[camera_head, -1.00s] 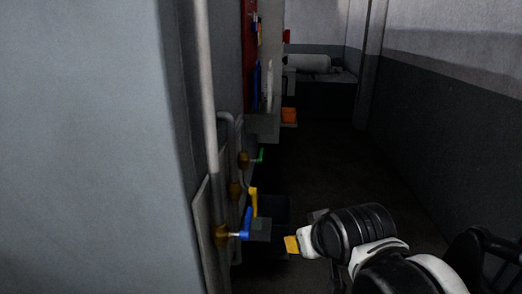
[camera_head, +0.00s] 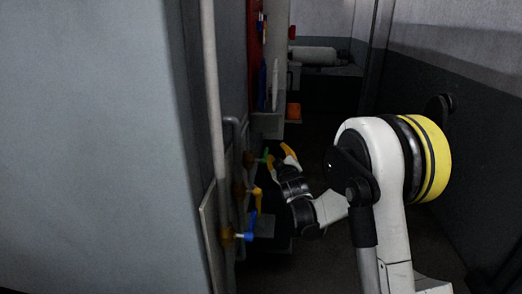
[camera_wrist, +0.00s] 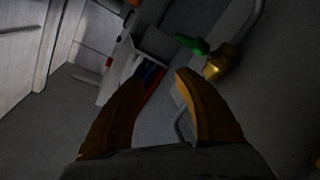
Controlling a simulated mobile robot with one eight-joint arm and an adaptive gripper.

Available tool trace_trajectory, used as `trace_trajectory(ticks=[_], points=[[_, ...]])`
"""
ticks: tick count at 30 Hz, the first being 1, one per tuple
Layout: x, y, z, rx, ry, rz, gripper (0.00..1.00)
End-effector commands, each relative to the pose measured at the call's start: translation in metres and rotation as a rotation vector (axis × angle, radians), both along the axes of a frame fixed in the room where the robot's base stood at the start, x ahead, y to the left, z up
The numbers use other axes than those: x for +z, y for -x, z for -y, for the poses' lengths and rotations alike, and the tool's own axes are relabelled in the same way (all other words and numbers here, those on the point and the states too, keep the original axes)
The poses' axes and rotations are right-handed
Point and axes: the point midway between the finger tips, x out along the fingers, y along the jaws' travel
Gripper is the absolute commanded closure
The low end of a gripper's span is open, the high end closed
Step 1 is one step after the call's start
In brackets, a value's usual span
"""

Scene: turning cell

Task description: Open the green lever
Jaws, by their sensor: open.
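The green lever (camera_head: 265,153) is on a brass valve (camera_head: 249,160) on the pipework along the left wall. It also shows in the wrist view (camera_wrist: 192,44), beside its brass valve body (camera_wrist: 218,62). My gripper (camera_head: 278,154) has its orange fingers spread just right of the lever in the head view. In the wrist view my gripper (camera_wrist: 160,70) is open and empty, with the lever beyond and above the right fingertip. No contact shows.
Nearer valves on the same wall carry a yellow lever (camera_head: 257,192) and a blue lever (camera_head: 248,228). A large grey panel (camera_head: 90,150) fills the left foreground. An orange box (camera_head: 293,110) and a grey cylinder (camera_head: 313,56) are farther back.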

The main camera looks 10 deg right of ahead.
Motion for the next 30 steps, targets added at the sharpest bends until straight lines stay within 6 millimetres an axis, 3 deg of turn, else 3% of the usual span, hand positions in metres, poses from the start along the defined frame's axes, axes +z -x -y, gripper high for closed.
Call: trace_trajectory(ticks=[1, 4, 9, 13, 20, 30], points=[[-0.013, -0.013, 0.000, 0.010, 0.041, 0.041, 0.62], [-0.040, -0.029, -0.001, 0.031, 0.123, 0.122, 0.62], [-0.076, -0.036, -0.006, 0.055, 0.222, 0.222, 0.62], [-0.093, -0.035, -0.008, 0.064, 0.264, 0.264, 0.62], [-0.097, -0.051, -0.010, 0.068, 0.279, 0.280, 0.62], [-0.083, -0.115, -0.011, 0.067, 0.277, 0.278, 0.62]])
